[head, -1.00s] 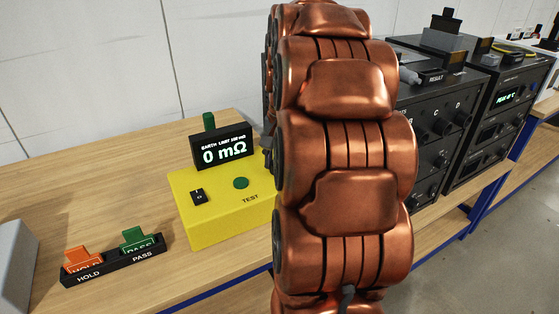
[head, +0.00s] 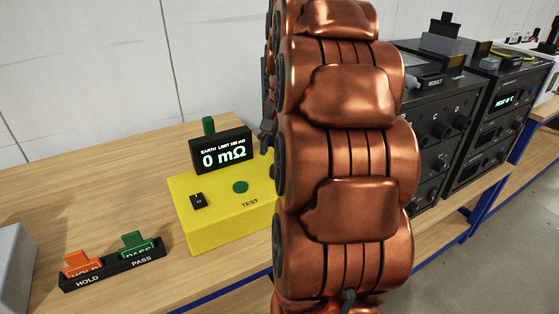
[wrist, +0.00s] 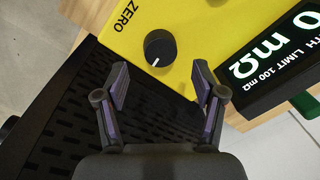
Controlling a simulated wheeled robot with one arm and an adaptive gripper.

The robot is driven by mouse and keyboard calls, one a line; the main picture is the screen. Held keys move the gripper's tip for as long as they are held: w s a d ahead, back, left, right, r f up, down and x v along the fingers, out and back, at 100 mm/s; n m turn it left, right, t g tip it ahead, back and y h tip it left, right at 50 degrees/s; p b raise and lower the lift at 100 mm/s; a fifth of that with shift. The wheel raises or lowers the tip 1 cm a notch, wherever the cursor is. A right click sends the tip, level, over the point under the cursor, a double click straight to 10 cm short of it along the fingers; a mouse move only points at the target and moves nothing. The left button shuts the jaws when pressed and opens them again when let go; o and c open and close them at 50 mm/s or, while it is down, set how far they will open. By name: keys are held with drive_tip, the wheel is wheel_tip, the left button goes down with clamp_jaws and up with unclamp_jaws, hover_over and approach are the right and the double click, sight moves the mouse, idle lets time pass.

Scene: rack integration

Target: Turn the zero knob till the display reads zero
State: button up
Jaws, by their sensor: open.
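The yellow tester (head: 215,228) stands on the bench in the head view. Its display (head: 220,153) reads 0 mΩ, with an earth limit line above. In the wrist view the display (wrist: 278,50) is partly cut off at the right. The black zero knob (wrist: 160,48) sits on the yellow top beside the word ZERO, its white mark pointing down and slightly left. My gripper (wrist: 161,84) is open and empty, its two fingertips just short of the knob and spread to either side. In the head view my arm hides the knob.
A holder (head: 112,268) with an orange HOLD tag and a green PASS tag stands left of the tester. A black slotted panel (wrist: 85,125) lies under my gripper in the wrist view. Black instrument cases (head: 435,130) stand at the right.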

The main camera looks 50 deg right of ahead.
wheel_tip(320, 180, up, 7)
drive_tip(key=shift+s+r, duration=0.2)
drive_tip(key=shift+s, duration=0.05)
idle(0.3)
idle(0.5)
drive_tip(key=s+a+f+n+g+p, duration=0.1)
drive_tip(key=s+a+f+n, duration=0.2)
drive_tip(key=a, duration=0.5)
drive_tip(key=s+a+f+n+p, duration=0.2)
drive_tip(key=a+f+n, duration=0.1)
drive_tip(key=a, duration=0.5)
drive_tip(key=s+a+f+n+g+p, duration=0.1)
drive_tip(key=s+a+f+n, duration=0.2)
drive_tip(key=a, duration=0.4)
drive_tip(key=s+a+f+n+p, duration=0.1)
drive_tip(key=s+a+f+n, duration=0.3)
drive_tip(key=s, duration=0.4)
drive_tip(key=shift+s+a+f+g+p, duration=0.25)
drive_tip(key=shift+a+f+g+p, duration=0.05)
drive_tip(key=shift+a+f, duration=0.3)
drive_tip(key=shift+d, duration=0.15)
idle(0.5)
